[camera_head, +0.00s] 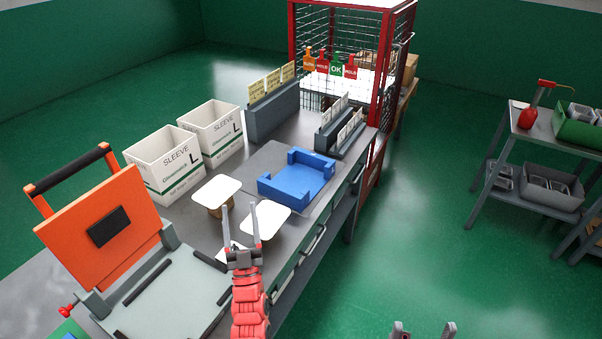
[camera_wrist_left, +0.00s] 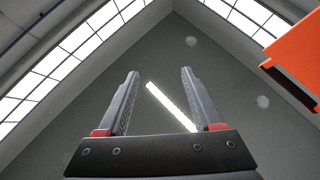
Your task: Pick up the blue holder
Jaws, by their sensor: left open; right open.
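The blue holder (camera_head: 297,177) lies on a grey mat on the workbench, in the middle of the head view. It is a low tray shape with raised corners and nothing in it. My left gripper (camera_head: 242,212) is open and empty, pointing up, nearer to me and lower left of the holder, apart from it.
Two white sleeve boxes (camera_head: 165,166) stand at the bench's back left. An orange-lidded machine (camera_head: 100,225) is at left. Grey card racks (camera_head: 272,108) stand behind the holder. A red-framed cage (camera_head: 384,70) closes the far end.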

